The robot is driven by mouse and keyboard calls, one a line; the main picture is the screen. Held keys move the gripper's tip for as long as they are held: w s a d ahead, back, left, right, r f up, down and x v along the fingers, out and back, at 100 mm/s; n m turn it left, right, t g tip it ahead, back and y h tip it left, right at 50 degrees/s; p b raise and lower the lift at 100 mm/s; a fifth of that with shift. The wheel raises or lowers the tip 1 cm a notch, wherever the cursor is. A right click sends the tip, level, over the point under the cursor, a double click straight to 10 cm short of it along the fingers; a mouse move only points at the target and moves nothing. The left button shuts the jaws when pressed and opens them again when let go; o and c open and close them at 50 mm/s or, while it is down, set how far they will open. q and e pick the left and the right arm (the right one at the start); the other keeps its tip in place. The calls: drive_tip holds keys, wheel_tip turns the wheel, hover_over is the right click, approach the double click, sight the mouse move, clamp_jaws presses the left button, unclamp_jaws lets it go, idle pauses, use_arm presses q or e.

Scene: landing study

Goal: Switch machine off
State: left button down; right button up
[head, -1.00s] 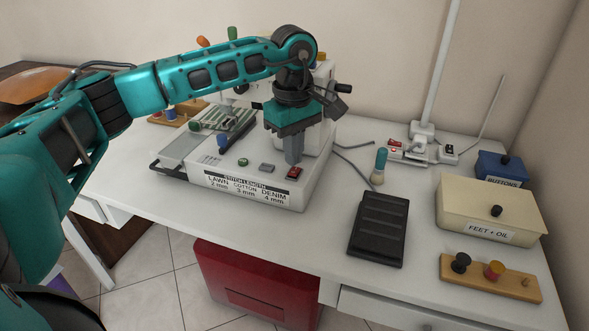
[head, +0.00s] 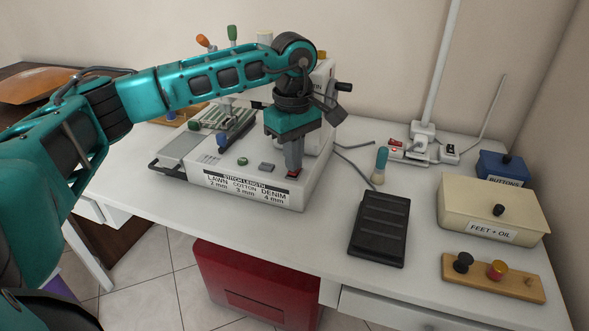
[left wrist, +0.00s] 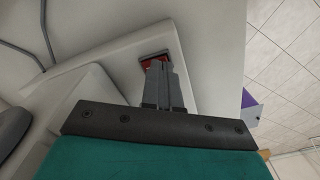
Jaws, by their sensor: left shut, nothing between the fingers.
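The sewing machine (head: 250,187) stands on the white table, its base labelled with stitch lengths. Its red switch (head: 295,174) sits at the right front corner of the base, mostly covered by my fingertips. My left gripper (head: 293,172) is shut and empty, pointing down at the switch. In the left wrist view the closed fingertips (left wrist: 157,64) lie over the red switch (left wrist: 149,58), whose edges show around them. They look in contact with it, but I cannot tell how hard they press or which way the rocker lies. My right gripper is out of view.
A black foot pedal (head: 379,230) lies right of the machine, with a teal-handled brush (head: 381,160) behind it. A power strip (head: 410,152) with a red switch lies at the back. Boxes, including a cream one (head: 490,207), and a wooden spool rack (head: 492,278) stand at the right.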

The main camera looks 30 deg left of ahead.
use_arm(q)
drive_tip(key=shift+f+b, duration=0.3)
drive_tip(key=shift+f, duration=0.25)
drive_tip(key=shift+r+p, duration=2.85)
drive_tip(key=shift+r, duration=0.75)
